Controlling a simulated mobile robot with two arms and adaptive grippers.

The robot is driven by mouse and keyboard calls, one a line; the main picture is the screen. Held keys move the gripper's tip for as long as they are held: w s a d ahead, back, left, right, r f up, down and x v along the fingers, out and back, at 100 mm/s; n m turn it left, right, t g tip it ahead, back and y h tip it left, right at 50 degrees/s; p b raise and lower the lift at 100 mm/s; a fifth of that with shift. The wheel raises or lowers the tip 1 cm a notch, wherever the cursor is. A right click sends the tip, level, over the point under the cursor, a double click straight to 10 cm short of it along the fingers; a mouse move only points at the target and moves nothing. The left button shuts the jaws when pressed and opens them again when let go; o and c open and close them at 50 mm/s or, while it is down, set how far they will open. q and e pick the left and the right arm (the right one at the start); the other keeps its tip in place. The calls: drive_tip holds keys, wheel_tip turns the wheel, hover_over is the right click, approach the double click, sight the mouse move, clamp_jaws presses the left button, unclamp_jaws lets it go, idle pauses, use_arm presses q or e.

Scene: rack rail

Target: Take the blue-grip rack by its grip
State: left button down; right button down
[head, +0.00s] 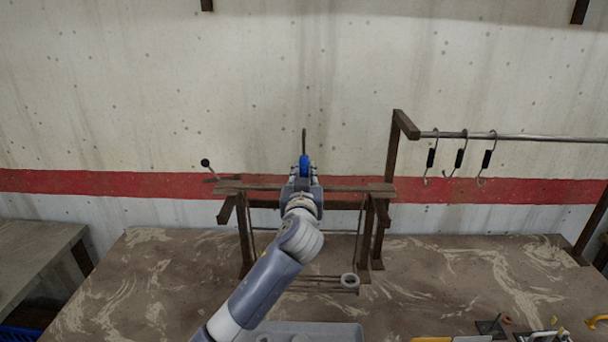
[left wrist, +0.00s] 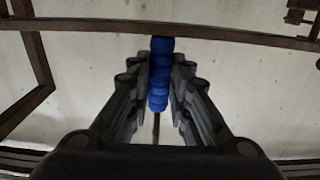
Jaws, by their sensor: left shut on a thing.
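The blue grip (head: 304,163) stands upright at the middle of a brown rack frame, with a thin dark rod (head: 304,138) rising above it. My left gripper (head: 302,176) is shut on this grip, its arm reaching up from below. In the left wrist view the ribbed blue grip (left wrist: 159,75) lies between the two fingers (left wrist: 160,92). The gripper and arm hide the middle of the frame, so I cannot tell how the grip joins it. My right gripper is not in view.
The frame's flat crossbar (head: 350,188) stands over a stained worktop (head: 460,275). A grey ring (head: 349,281) is low at its right. A steel rail (head: 550,138) with three black-sleeved hooks is at right. A grey tray (head: 340,331) and small tools are near the front edge.

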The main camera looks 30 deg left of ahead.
use_arm(q)
drive_tip(key=v, duration=0.8)
drive_tip(key=shift+s+d, duration=0.2)
drive_tip(key=shift+s, duration=0.05)
drive_tip(key=shift+r, duration=0.15)
idle(0.4)
